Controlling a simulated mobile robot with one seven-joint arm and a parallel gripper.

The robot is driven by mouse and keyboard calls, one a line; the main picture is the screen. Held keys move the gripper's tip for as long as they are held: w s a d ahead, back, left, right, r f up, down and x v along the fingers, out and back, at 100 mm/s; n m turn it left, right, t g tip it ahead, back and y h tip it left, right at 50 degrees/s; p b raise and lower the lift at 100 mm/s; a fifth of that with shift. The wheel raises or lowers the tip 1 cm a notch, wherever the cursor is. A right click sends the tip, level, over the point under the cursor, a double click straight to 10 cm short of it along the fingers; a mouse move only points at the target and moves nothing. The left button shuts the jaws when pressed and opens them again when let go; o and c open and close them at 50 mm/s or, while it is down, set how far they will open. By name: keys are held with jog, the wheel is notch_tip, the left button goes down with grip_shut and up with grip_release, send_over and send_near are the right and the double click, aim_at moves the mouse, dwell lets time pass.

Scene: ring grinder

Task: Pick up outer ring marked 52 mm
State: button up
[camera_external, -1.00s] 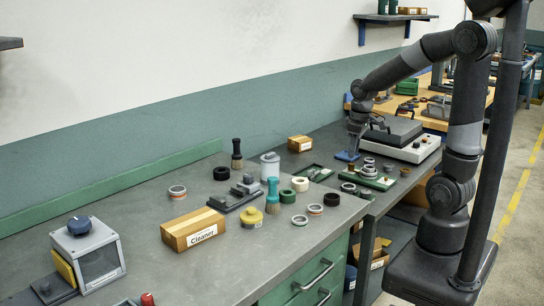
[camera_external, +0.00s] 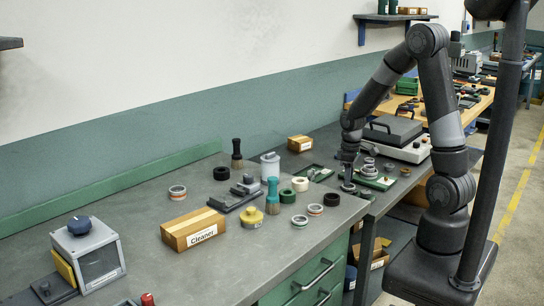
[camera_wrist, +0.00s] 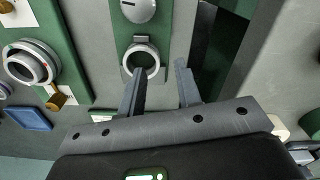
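My gripper (camera_external: 347,180) hangs low over the right end of the bench, beside a green tray. In the wrist view my gripper (camera_wrist: 159,70) has its two fingers apart with nothing between them. A pale metal ring (camera_wrist: 141,62) lies on a narrow green plate, close to the left fingertip. I cannot read any size marking, so I cannot tell which ring is marked 52 mm.
The green tray (camera_external: 384,186) holds several metal parts. A Cleaner box (camera_external: 192,230) is farther left. A grey machine (camera_external: 402,150) stands behind.

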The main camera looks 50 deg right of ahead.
jog(key=shift+w+d+f, duration=0.1)
jog(key=shift+w+f, duration=0.05)
jog(key=shift+f, duration=1)
jog(key=shift+w+d+f, duration=0.1)
jog(key=shift+f, duration=1.05)
jog(key=shift+c, duration=0.2)
grip_shut()
jog(key=shift+a, duration=0.1)
